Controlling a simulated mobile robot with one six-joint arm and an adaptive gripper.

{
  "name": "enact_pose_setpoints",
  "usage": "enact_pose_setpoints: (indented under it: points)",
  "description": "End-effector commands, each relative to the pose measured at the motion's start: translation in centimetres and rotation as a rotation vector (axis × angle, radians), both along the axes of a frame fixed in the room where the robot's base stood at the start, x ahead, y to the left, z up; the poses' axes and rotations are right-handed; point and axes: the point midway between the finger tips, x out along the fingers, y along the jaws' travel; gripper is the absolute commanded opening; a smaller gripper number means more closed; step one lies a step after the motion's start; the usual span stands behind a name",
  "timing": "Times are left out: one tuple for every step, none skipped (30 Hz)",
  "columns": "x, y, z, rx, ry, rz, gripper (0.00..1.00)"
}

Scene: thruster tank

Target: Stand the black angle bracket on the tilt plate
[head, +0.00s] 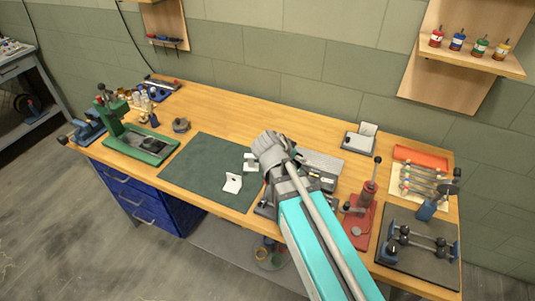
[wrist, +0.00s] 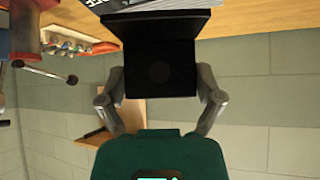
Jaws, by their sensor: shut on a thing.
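The black angle bracket (wrist: 160,70) is between the two grey fingers of my gripper (wrist: 163,98) in the wrist view. My gripper is shut on it, one finger at each side. One flange faces the camera and the other juts out along its top edge in that view. In the head view my gripper (head: 268,148) is over the bench beside the green mat, and the bracket is hidden. A grey plate-like fixture (head: 322,163) lies just right of my gripper. A small grey unit with a raised plate (head: 359,138) stands farther back. I cannot tell which is the tilt plate.
Two white angle brackets, a near one (head: 232,183) and a far one (head: 250,162), are on the green mat (head: 200,165). A red press (head: 362,215) and a dark tray (head: 405,262) stand right of my arm. A green press (head: 140,145) stands left. The back middle bench is clear.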

Motion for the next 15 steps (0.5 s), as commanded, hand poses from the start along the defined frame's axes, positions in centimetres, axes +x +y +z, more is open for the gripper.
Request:
enact_pose_setpoints:
  points:
    - [-0.4,-1.8,0.0,0.000,0.000,-0.028,0.29]
    - [-0.5,-2.7,0.0,0.000,0.000,-0.042,0.29]
    - [-0.7,-3.8,0.0,0.000,0.000,-0.061,0.29]
    - [-0.8,-4.6,0.0,0.000,0.000,-0.075,0.29]
    - [-0.9,-5.4,0.0,0.000,0.000,-0.086,0.29]
    - [-1.1,-6.3,0.0,0.000,0.000,-0.103,0.29]
    - [-1.2,-6.9,0.0,0.000,0.000,-0.113,0.29]
    - [-1.4,-7.5,0.0,0.000,0.000,-0.123,0.29]
    - [-1.5,-8.2,0.0,0.000,0.000,-0.136,0.29]
    - [-1.6,-8.7,0.0,0.000,0.000,-0.143,0.29]
    - [-1.7,-9.0,0.0,0.000,0.000,-0.150,0.29]
    - [-1.8,-9.5,0.0,0.000,0.000,-0.157,0.29]
    - [-1.9,-9.8,0.0,0.000,0.000,-0.163,0.29]
    - [-1.9,-10.0,0.0,0.000,0.000,-0.165,0.29]
    - [-2.0,-10.2,0.0,0.000,0.000,-0.170,0.29]
